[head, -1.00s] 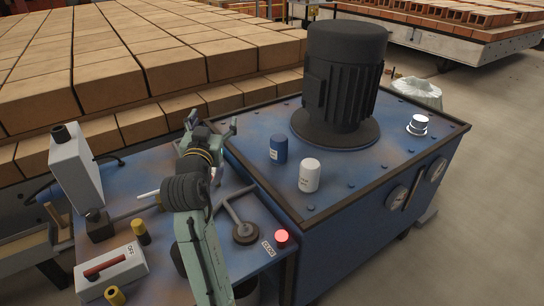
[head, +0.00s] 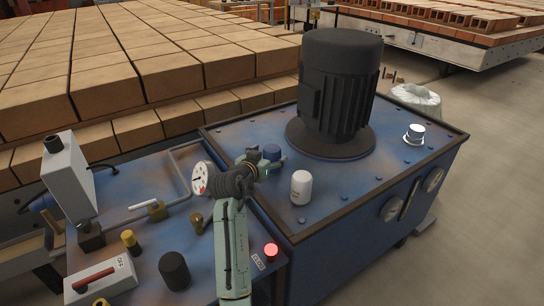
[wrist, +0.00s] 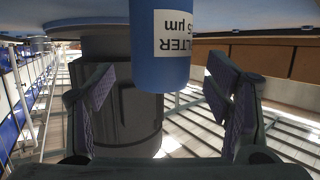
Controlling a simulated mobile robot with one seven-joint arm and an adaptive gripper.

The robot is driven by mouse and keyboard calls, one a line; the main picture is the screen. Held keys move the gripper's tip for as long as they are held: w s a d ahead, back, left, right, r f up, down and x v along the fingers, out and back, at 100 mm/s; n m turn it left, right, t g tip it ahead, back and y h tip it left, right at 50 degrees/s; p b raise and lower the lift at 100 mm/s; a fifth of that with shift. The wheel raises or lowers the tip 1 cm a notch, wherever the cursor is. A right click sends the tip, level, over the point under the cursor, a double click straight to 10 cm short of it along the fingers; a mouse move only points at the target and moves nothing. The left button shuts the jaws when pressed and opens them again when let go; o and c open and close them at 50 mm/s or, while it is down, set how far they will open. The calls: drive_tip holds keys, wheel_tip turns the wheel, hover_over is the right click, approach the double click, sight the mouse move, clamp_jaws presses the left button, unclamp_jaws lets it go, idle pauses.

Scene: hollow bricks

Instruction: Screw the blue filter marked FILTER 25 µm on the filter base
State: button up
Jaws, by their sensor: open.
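The blue filter (head: 271,151) stands on the blue tank top left of the black motor. In the wrist view the blue filter (wrist: 160,70) shows an upside-down white label with part of "FILTER" and "5 µm"; the rest is cut off. My gripper (head: 266,161) is at the blue filter, with one finger on each side. In the wrist view its open fingers (wrist: 160,88) are clear of the filter, with gaps on both sides. A silver round fitting (head: 414,134) sits on the tank's right side; I cannot tell whether it is the filter base.
A white filter (head: 301,188) stands close in front of the blue one. The large black motor (head: 338,95) is just right of it. The lower bench (head: 200,265) holds a gauge (head: 202,178), a black cylinder (head: 174,271) and a red lamp (head: 271,252). The tank's right front is mostly clear.

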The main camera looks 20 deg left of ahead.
drive_tip(key=shift+x, duration=1.05)
drive_tip(key=c, duration=1.4)
drive_tip(key=shift+c, duration=0.3)
drive_tip(key=shift+r, duration=0.15)
